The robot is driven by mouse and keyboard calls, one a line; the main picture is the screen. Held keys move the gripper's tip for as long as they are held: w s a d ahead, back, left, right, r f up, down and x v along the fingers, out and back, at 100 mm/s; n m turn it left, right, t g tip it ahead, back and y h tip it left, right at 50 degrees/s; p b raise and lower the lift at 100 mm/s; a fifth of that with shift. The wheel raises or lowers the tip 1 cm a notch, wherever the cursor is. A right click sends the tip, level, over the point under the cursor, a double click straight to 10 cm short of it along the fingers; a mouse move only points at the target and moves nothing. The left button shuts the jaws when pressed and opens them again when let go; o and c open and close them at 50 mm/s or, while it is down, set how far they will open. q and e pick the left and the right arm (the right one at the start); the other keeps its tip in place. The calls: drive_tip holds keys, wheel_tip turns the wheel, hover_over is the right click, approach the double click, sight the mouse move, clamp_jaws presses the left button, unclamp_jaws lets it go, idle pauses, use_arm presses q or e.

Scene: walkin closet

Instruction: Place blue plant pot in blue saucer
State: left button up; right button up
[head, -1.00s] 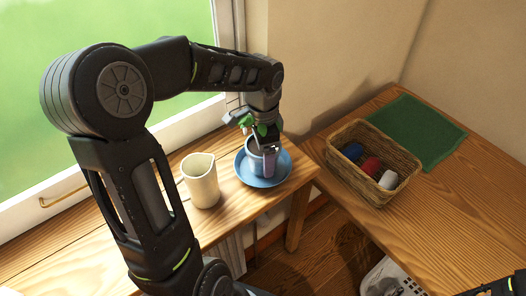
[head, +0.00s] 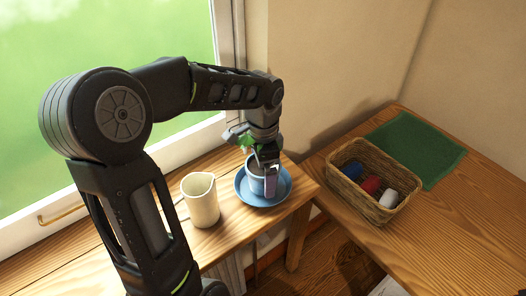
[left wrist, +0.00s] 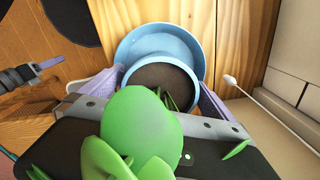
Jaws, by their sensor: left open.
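The blue plant pot (head: 256,186), with dark soil and green leaves, stands over the blue saucer (head: 285,196) on the wooden bench. In the left wrist view the pot's rim (left wrist: 193,82) overlaps the saucer (left wrist: 140,40), whose wide edge shows beyond it. Whether the base rests flat is hidden. My left gripper (head: 265,180) is open, with its purple fingers on either side of the pot; in the left wrist view leaves cover part of the gripper (left wrist: 158,90). A dark arm end with a purple finger, seemingly my right gripper (left wrist: 50,66), shows at the left there.
A cream pitcher (head: 201,203) stands on the bench just left of the saucer. At the right, a wicker basket (head: 340,190) with blue, red and white rolls and a green mat (head: 425,150) lie on another wooden table. A window is behind the bench.

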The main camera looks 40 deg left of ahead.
use_arm(q)
wheel_tip(320, 180, up, 11)
drive_tip(key=shift+r+b, duration=0.15)
drive_tip(key=shift+b, duration=0.15)
idle(0.6)
